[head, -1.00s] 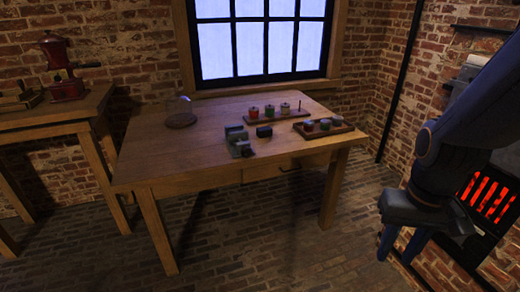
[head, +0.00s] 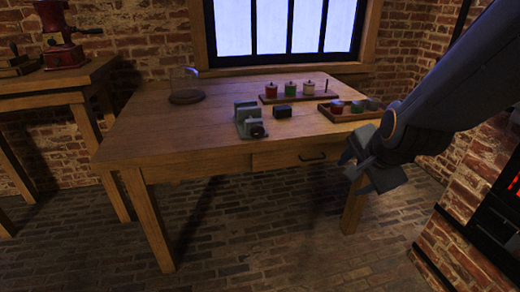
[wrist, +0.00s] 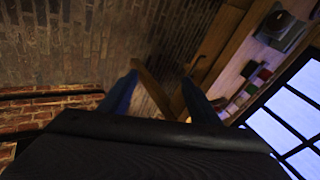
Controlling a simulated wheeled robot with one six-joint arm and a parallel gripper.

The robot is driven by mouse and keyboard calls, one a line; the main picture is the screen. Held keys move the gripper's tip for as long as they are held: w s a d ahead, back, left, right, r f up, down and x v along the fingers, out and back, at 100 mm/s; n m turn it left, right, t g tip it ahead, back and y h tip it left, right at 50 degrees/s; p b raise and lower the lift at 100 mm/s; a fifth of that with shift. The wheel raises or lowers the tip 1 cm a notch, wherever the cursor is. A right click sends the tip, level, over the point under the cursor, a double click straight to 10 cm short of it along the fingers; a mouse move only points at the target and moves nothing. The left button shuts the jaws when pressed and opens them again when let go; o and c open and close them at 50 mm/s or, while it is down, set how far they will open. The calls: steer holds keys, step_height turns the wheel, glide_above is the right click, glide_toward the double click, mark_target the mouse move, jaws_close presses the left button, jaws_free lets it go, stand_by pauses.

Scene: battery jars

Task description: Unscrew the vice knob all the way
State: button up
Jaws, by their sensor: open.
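The vice (head: 246,116) is a small grey-green block-shaped tool on the wooden table (head: 150,137), near its front edge. Its dark round knob (head: 257,131) faces the front of the table. My gripper (head: 355,178) is open and empty, in front of the table's right end, well to the right of the vice and apart from it. In the wrist view the two blue fingers (wrist: 160,90) are spread with nothing between them. The vice (wrist: 280,25) shows at the upper right there, tilted in the picture; I cannot make out its knob.
A small dark block (head: 282,111) lies right of the vice. A glass dome (head: 186,84) stands at the left. A drawer handle (head: 312,156) juts from the front. A glowing stove (head: 505,205) is at the right.

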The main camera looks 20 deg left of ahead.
steer(key=w+a+f+m+t+y+b, duration=0.2)
steer(key=w+a+f+m+t+b, duration=0.15)
steer(key=w+a+b, duration=0.35)
steer(key=m+t+y+b, duration=0.5)
steer(key=m+b, duration=0.8)
steer(key=b, duration=0.3)
glide_toward(258, 134)
steer(key=x, duration=0.3)
steer(key=b+x, duration=0.2)
steer(key=x, duration=0.5)
steer(key=shift+w+a, duration=0.1)
steer(key=shift+w, duration=0.1)
steer(key=c, duration=1.1)
steer(key=shift+o, duration=0.2)
